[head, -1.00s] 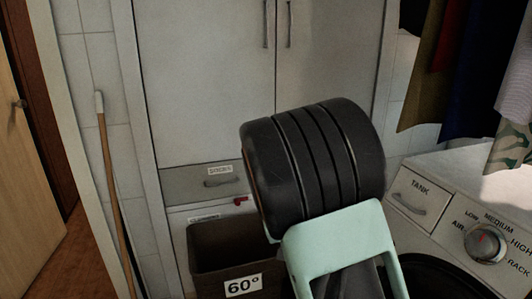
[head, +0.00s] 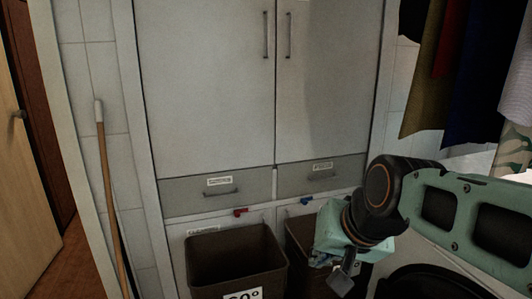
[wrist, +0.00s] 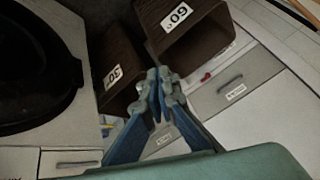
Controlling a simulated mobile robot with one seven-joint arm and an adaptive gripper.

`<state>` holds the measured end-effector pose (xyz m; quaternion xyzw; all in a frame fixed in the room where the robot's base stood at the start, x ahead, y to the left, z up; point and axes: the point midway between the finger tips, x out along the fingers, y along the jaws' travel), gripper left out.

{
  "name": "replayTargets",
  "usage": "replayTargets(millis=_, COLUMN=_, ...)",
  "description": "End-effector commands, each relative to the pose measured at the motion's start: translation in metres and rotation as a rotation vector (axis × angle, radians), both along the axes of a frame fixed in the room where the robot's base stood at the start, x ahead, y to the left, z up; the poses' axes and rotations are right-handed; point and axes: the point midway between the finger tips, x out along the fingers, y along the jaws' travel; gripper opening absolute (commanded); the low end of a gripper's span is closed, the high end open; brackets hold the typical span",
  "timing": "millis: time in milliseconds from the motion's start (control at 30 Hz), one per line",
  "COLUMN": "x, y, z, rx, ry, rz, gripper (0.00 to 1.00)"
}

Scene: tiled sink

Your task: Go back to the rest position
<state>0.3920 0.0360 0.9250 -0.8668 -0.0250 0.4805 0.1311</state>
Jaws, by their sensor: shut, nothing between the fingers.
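My gripper (wrist: 160,80) is shut and empty in the wrist view, its blue-sided fingers meeting at the tips. In the head view, my gripper (head: 342,278) hangs low at the right, angled downward in front of the right laundry bin (head: 300,235). My pale green arm reaches in from the right edge. In the wrist view the bin labelled 60° (wrist: 190,35) and the bin labelled 30° (wrist: 112,75) lie beyond the fingertips. I cannot tell whether the fingers touch either bin.
A white cabinet (head: 210,90) with two grey drawers (head: 215,188) stands behind the bins. A broom handle (head: 108,190) leans at the left beside a wooden door (head: 30,180). Dark clothes (head: 470,80) hang at the upper right. A round dark appliance door (wrist: 30,60) shows in the wrist view.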

Motion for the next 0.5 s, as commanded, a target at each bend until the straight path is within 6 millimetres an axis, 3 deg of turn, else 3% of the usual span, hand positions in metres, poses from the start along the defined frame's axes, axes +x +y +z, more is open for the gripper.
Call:
replayTargets(millis=100, x=-0.042, y=-0.015, z=-0.029, rx=-0.087, ry=0.013, rz=0.037, gripper=0.0)
replayTargets(millis=333, x=-0.107, y=-0.039, z=-0.075, rx=-0.262, ry=0.066, rz=0.086, gripper=0.0)
replayTargets(millis=400, x=-0.104, y=-0.037, z=-0.043, rx=-0.256, ry=0.066, rz=0.093, gripper=0.0)
replayTargets(millis=500, x=-0.104, y=-0.037, z=-0.022, rx=-0.254, ry=0.068, rz=0.093, gripper=0.0)
